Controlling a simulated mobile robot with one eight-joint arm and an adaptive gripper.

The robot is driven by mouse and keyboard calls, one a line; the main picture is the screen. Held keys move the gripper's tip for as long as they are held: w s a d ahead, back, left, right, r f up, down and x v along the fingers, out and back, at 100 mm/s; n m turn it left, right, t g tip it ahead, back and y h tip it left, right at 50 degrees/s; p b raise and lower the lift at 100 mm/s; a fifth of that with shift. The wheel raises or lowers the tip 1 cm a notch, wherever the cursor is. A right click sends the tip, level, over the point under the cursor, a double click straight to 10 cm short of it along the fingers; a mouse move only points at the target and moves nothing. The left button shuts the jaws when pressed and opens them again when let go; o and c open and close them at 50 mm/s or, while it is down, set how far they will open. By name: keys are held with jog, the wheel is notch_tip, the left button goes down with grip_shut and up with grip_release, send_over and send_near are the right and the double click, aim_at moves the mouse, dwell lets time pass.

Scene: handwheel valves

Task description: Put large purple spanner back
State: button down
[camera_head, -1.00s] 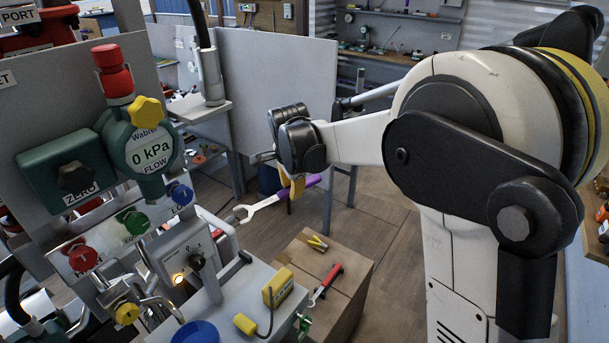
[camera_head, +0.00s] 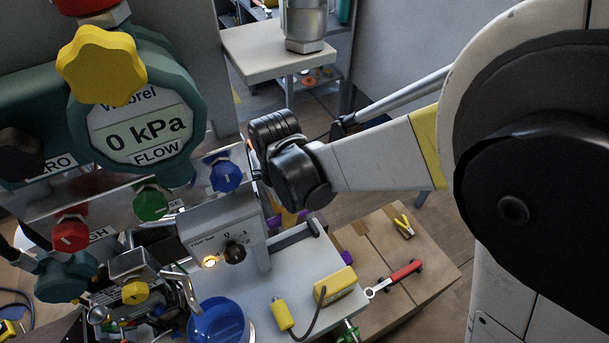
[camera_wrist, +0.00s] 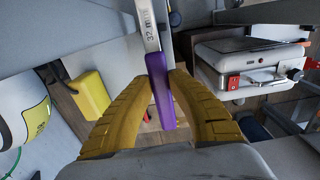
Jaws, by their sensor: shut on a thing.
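The large purple spanner shows in the wrist view with a purple handle (camera_wrist: 161,88) and a metal shank marked "32 m…" running up out of the top edge. My gripper (camera_wrist: 162,80) has its two yellow ribbed fingers closed around the purple handle. In the head view only a bit of purple (camera_head: 284,220) shows under my dark wrist, just right of the grey knob box. The spanner's jaw end is hidden there. The handle's lower end points toward my palm in the wrist view.
A grey bench holds the knob box (camera_head: 222,240), a yellow meter (camera_head: 335,287) and a blue bowl (camera_head: 218,322). A wooden box (camera_head: 400,250) beside it carries a red-handled spanner (camera_head: 394,278) and yellow pliers (camera_head: 404,226). The gauge panel (camera_head: 145,130) stands close at left.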

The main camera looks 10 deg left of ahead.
jog(key=shift+s, duration=0.1)
jog(key=shift+r, duration=0.1)
notch_tip(320, 180, down, 7)
jog(key=b, duration=0.6)
jog(key=shift+f+b, duration=0.95)
jog(key=shift+f, duration=0.15)
dwell(0.4)
jog(key=c, duration=0.7)
grip_release()
jog(key=shift+c, duration=0.2)
jog(key=shift+r, duration=0.15)
